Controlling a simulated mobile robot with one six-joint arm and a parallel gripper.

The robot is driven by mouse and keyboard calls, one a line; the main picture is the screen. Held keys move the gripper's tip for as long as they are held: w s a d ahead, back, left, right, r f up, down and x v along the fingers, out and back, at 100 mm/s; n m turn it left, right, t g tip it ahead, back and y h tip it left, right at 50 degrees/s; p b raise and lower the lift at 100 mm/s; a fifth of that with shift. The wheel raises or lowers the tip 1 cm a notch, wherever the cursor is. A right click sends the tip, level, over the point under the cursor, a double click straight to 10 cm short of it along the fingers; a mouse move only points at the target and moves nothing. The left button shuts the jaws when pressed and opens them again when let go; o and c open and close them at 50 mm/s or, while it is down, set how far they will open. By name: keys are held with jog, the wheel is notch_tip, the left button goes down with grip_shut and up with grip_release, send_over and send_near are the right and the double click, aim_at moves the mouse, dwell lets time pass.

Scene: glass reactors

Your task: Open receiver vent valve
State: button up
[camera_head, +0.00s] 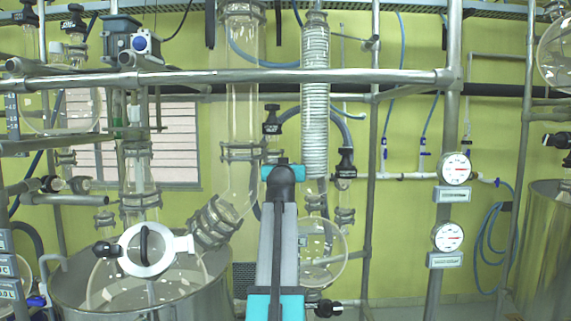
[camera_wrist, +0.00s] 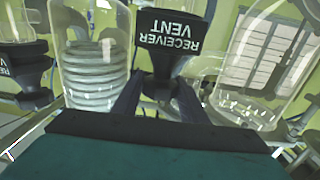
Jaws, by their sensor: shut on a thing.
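The receiver vent valve has a black handle with white "RECEIVER VENT" lettering, which appears upside down in the wrist view (camera_wrist: 168,40). In the head view, the black valve top (camera_head: 272,118) stands between the wide glass column and the coil condenser, just above the teal end of my arm. My gripper (camera_wrist: 160,92) is shut on the handle, with a dark finger on each side of it. The fingers are hidden behind my arm in the head view. The valve's lower part is hidden, and I cannot tell how far the handle is turned.
The coil condenser (camera_head: 315,100) is close on the right and the glass column (camera_head: 242,110) close on the left. Another black valve (camera_head: 345,162) is right of the coil. A steel rail (camera_head: 200,77) crosses above. A round glass vessel (camera_head: 325,250) hangs lower right.

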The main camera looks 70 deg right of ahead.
jog(key=shift+s+r+n+t+p, duration=0.1)
jog(key=shift+n+t+p, duration=0.2)
jog(key=shift+t+p, duration=0.25)
jog(key=shift+f+b, duration=0.2)
jog(key=shift+b, duration=0.1)
jog(key=shift+n+t+y, duration=0.3)
jog(key=shift+t+y, duration=0.05)
jog(key=shift+y, duration=0.05)
jog(key=shift+t+b, duration=0.3)
jog(key=shift+b, duration=0.1)
jog(key=shift+f+n+b, duration=0.1)
jog(key=shift+n+b, duration=0.2)
jog(key=shift+b, duration=0.05)
jog(key=shift+t+y+b, duration=0.4)
jog(key=shift+b, duration=0.15)
jog(key=n+t+y+b, duration=0.2)
jog(key=t+b, duration=0.1)
jog(key=b, duration=0.4)
jog(key=shift+d+n, duration=0.1)
jog(key=shift+n, duration=0.3)
jog(key=shift+n+t+y+b, duration=1)
jog(key=shift+y+b, duration=0.3)
jog(key=shift+b, duration=0.8)
